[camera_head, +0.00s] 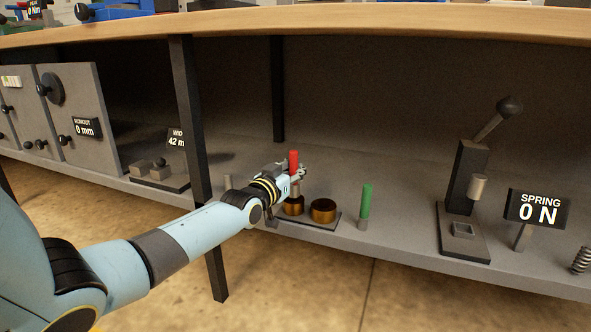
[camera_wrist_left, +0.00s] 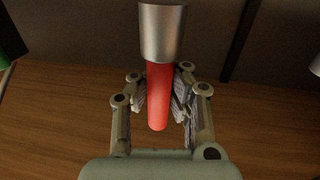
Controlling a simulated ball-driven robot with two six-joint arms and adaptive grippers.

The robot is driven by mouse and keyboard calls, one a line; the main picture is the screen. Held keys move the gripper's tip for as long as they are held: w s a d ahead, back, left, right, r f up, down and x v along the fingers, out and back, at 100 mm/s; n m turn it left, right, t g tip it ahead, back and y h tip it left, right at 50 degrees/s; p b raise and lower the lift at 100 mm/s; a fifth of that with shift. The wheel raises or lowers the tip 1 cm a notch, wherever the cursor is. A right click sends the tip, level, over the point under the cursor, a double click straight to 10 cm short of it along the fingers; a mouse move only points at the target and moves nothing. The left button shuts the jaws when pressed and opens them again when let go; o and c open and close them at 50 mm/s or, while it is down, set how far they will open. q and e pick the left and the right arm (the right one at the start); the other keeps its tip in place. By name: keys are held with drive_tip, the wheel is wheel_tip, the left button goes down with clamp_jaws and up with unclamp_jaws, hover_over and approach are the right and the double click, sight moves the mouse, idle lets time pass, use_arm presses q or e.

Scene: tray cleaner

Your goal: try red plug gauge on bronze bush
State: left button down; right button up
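The red plug gauge (camera_head: 294,158) stands upright with its red handle in my left gripper (camera_head: 299,173). Its silver end points down, directly over the left of two bronze bushes (camera_head: 293,208); I cannot tell whether the tip touches or enters the bore. The other bronze bush (camera_head: 323,211) sits just to the right on the same dark plate. In the left wrist view the fingers (camera_wrist_left: 160,92) close on both sides of the red handle (camera_wrist_left: 158,110), and the silver end (camera_wrist_left: 162,30) reaches the top edge. The bushes are not visible there. My right gripper is not in view.
A green gauge (camera_head: 366,202) stands to the right of the bushes on the grey shelf. A lever press (camera_head: 468,180) and the spring display (camera_head: 538,209) are farther right. A dark table leg (camera_head: 190,110) rises left of the gripper, and the wooden top (camera_head: 350,19) hangs above.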

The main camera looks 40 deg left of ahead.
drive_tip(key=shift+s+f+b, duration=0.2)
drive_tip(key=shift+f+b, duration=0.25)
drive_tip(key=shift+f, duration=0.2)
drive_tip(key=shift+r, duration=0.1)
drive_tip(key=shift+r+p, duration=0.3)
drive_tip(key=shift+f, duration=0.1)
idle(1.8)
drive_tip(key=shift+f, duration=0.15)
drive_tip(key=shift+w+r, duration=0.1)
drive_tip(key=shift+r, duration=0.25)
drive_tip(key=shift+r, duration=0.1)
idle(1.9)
